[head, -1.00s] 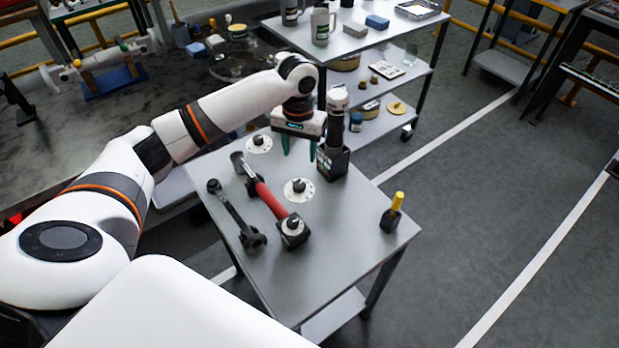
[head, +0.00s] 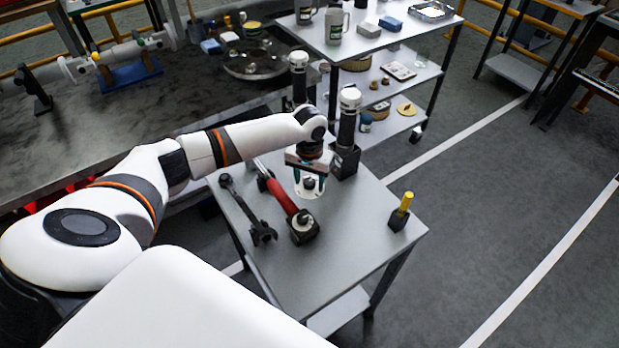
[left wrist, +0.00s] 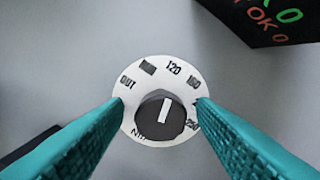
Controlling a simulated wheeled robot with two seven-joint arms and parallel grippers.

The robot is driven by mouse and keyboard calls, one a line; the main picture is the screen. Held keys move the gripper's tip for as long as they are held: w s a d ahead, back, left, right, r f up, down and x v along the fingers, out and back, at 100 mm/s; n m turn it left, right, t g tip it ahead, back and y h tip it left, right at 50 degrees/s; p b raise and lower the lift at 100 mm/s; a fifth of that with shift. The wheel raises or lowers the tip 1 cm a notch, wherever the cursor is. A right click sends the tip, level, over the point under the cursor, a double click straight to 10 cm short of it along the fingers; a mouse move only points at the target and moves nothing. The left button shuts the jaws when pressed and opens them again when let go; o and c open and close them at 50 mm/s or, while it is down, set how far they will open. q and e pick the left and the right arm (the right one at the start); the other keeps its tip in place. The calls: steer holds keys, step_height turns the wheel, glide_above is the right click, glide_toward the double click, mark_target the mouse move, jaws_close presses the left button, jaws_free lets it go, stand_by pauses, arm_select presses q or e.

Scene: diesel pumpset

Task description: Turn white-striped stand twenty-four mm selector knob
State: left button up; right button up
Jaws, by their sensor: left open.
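The selector knob (left wrist: 160,115) is dark and round with a white pointer stripe, on a white dial plate (left wrist: 150,72) marked OUT, 120, 160 and 250. The stripe points up and slightly right in the left wrist view. In the head view the knob (head: 308,184) sits on the grey stand. My left gripper (head: 310,189) is over it, open, with teal fingers at either side. In the left wrist view the fingers of the gripper (left wrist: 160,102) flank the knob with gaps showing. Part of the dial is hidden by the fingers. My right gripper is not in view.
A red-handled tool (head: 280,194) and a dark wrench (head: 244,205) lie left of the knob. A black holder with a white-topped cylinder (head: 349,115) stands close behind. A yellow-handled item (head: 402,212) stands at the right. The stand's front right is clear.

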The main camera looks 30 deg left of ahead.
arm_select(q)
steer(key=shift+c, duration=0.5)
steer(key=c, duration=0.9)
steer(key=shift+r+n+p, duration=0.2)
steer(key=shift+n+p, duration=0.1)
steer(key=shift+p, duration=0.4)
steer(key=n+p, duration=0.8)
steer(key=p, duration=0.2)
steer(key=shift+r+p, duration=0.1)
steer(key=shift+p, duration=0.3)
steer(key=n+p, duration=0.2)
steer(key=shift+d+n, duration=0.1)
steer(key=shift+n, duration=0.2)
steer(key=shift+f+n+p, duration=0.2)
steer(key=shift+n+p, duration=0.55)
steer(key=shift+n, duration=0.45)
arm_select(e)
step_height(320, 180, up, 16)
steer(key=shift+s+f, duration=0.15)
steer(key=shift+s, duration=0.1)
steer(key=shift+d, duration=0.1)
arm_select(q)
steer(key=o, duration=1)
